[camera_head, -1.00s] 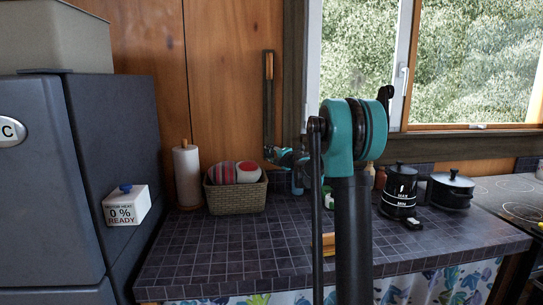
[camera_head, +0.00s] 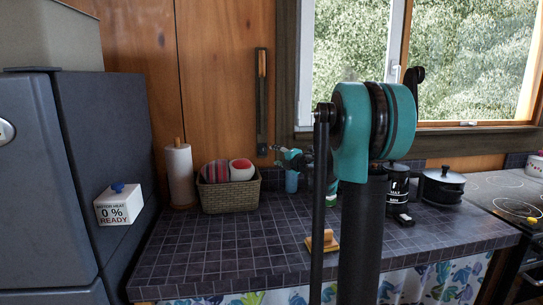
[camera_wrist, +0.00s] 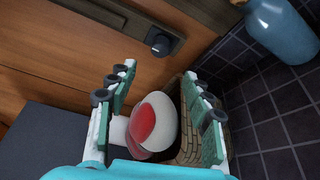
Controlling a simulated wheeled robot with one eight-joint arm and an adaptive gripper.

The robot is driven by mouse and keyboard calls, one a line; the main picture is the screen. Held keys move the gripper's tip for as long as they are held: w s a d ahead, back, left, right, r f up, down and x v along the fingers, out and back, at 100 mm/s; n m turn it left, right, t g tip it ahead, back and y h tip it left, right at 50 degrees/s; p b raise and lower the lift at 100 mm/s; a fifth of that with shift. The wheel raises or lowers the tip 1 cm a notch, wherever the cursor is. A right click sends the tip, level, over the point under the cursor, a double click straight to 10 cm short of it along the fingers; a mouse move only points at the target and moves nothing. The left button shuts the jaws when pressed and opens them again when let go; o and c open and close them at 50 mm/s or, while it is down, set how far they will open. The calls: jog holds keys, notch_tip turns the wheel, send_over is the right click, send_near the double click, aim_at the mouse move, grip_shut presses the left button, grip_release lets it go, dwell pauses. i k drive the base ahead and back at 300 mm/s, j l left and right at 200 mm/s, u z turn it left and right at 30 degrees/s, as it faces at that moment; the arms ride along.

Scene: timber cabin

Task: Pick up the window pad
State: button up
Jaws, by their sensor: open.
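A small yellow-orange block with a raised handle (camera_head: 323,241), which looks like the window pad, rests on the dark tiled counter near its front edge. My arm partly overlaps it in the head view, and I do not make it out in the wrist view. My gripper (camera_head: 277,151) is above the back of the counter, well behind and above the pad, pointing left. In the wrist view my gripper (camera_wrist: 159,72) has its two fingers spread apart with nothing held between them.
A blue bottle (camera_wrist: 283,30) stands near my gripper. The counter's front left is clear.

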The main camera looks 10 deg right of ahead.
aim_at(322, 239)
jog(key=k+l, duration=0.3)
jog(key=k, duration=0.15)
jog(key=k+l, duration=0.25)
jog(key=k, duration=0.25)
